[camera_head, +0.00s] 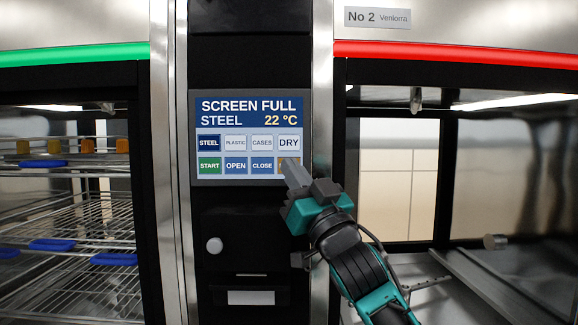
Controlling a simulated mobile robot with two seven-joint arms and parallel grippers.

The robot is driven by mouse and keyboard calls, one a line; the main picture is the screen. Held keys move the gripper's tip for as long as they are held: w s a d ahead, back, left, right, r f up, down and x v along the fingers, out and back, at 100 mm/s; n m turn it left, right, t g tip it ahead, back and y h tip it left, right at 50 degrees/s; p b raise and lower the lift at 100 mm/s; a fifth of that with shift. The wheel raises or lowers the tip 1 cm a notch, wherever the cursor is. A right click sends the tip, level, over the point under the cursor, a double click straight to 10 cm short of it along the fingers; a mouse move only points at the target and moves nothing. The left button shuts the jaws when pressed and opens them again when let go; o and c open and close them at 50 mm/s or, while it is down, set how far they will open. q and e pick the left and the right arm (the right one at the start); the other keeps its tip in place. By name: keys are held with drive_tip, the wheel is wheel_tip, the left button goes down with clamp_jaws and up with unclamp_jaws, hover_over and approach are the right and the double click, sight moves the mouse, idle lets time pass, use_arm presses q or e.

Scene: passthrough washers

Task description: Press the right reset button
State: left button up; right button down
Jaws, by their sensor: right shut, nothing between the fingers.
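The control screen (250,139) is on the black panel between the two washer chambers. It reads "SCREEN FULL", "STEEL" and "22 °C". Its lower rows hold several buttons, among them START (209,166), OPEN and CLOSE. No label reading "reset" can be made out. My left gripper is not in view.
A left chamber with wire racks (80,215) and blue clips has a green strip (75,54) above it. The right chamber, marked "No 2", has a red strip (455,54). Steel posts flank the panel.

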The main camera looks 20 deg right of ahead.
drive_tip(key=shift+w+d, duration=0.1)
drive_tip(key=shift+w, duration=0.25)
drive_tip(key=shift+w+d, duration=0.1)
drive_tip(key=shift+w, duration=0.2)
idle(0.5)
idle(0.4)
drive_tip(key=shift+s+a+p, duration=0.25)
drive_tip(key=shift+s+p, duration=0.15)
drive_tip(key=shift+s, duration=0.3)
drive_tip(key=shift+s, duration=0.15)
drive_tip(key=s, duration=0.2)
drive_tip(key=s+a, duration=0.1)
drive_tip(key=s, duration=0.1)
drive_tip(key=shift+s+a+p, duration=0.2)
drive_tip(key=shift+s+p, duration=0.1)
drive_tip(key=shift+p, duration=0.1)
